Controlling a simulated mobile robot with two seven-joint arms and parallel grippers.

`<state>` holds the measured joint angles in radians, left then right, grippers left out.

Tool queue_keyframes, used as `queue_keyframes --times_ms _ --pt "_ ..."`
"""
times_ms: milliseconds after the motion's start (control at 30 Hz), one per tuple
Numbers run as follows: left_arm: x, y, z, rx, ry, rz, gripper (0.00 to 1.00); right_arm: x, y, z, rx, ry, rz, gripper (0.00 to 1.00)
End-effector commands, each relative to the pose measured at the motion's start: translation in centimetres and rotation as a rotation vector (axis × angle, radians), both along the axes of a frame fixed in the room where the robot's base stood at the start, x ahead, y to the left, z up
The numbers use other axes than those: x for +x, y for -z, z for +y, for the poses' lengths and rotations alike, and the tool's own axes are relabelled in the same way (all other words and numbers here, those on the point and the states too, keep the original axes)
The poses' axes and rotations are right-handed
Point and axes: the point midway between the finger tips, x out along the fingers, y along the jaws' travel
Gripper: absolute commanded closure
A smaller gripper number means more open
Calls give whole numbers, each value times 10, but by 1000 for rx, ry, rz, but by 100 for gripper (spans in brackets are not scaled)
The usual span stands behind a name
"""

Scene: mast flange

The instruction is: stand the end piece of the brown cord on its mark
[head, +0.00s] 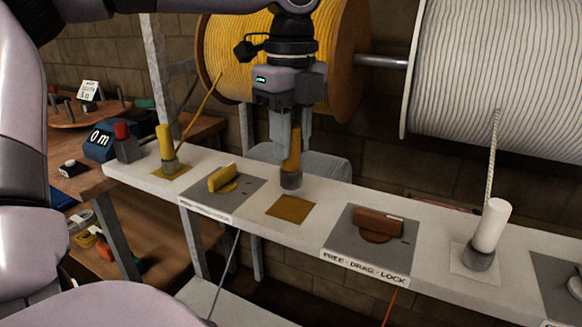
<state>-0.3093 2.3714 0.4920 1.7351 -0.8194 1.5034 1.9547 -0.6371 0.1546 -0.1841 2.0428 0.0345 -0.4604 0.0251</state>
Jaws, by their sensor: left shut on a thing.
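My left gripper (292,137) points down and is shut on the end piece (291,160), an orange-brown cylinder with a grey foot. The end piece is upright, behind the brown square mark (290,208) in the picture. Its foot does not cover the mark, which is bare. I cannot tell whether the foot touches the white shelf or hangs just above it. The brown cord itself is not clearly visible. My right gripper is not in view.
On the white shelf (330,200), a yellow end piece (165,145) stands to the left and a white one (490,228) to the right. A yellow lever (222,178) and a brown lever (379,222) flank the mark. Large yellow (240,50) and white (500,75) spools stand behind.

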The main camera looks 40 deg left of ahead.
Motion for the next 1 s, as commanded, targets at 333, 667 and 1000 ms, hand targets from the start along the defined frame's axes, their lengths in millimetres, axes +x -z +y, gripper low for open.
queue_keyframes --times_ms 333,667,1000 --pt "-1 41 0 -2 2 2 100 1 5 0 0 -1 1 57" --pt "0 45 0 0 1 -1 100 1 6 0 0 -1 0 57" --pt "0 47 0 0 1 1 47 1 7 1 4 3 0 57"
